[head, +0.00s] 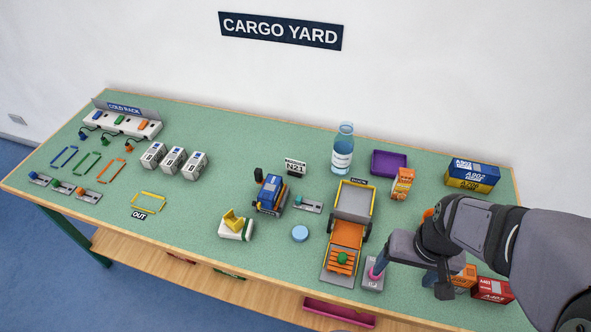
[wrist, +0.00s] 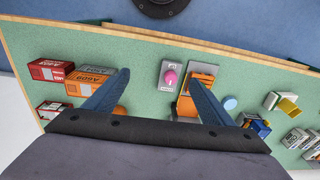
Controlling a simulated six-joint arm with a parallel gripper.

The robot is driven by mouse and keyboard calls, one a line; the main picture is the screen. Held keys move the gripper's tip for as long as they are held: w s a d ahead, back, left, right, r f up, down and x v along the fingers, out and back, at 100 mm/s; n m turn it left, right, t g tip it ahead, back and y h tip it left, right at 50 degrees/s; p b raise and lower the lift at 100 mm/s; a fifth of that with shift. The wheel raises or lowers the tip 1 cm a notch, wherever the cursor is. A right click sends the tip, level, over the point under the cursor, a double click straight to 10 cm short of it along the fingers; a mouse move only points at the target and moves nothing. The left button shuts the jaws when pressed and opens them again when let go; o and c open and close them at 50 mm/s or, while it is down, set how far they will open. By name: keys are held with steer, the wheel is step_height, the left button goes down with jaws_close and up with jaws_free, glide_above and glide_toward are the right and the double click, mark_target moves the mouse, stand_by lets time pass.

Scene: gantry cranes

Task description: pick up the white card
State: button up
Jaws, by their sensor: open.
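The white card (head: 295,166), with black print reading N21, stands upright at the back middle of the green table in the head view. It is behind the blue vehicle (head: 270,192). I cannot make it out in the wrist view. My gripper (head: 411,278) is over the front right of the table, well to the right and front of the card. It is open and empty. In the wrist view its two fingers are spread wide (wrist: 157,95), with the pink knob (wrist: 171,77) seen between them.
The orange and grey truck (head: 347,233), a clear bottle (head: 343,150) and a blue disc (head: 300,233) stand between my gripper and the card or near it. Containers (head: 472,174) stand at right. A white and yellow block (head: 236,225) is front left of the blue vehicle.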

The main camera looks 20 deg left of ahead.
steer(key=w+a+f+n+t+y+b, duration=0.1)
steer(key=w+a+f+t+y+b, duration=0.2)
steer(key=w+a, duration=1)
steer(key=m+t+h+b, duration=0.1)
steer(key=t+h+b, duration=0.2)
steer(key=t+b, duration=0.45)
glide_toward(295, 162)
steer(key=shift+f+t+p, duration=0.7)
steer(key=shift+f+t, duration=0.05)
steer(key=shift+f, duration=0.05)
steer(key=shift+w, duration=0.15)
steer(key=shift+p+x, duration=0.55)
steer(key=shift+x, duration=3.05)
steer(key=shift+r, duration=0.1)
steer(key=c, duration=1.1)
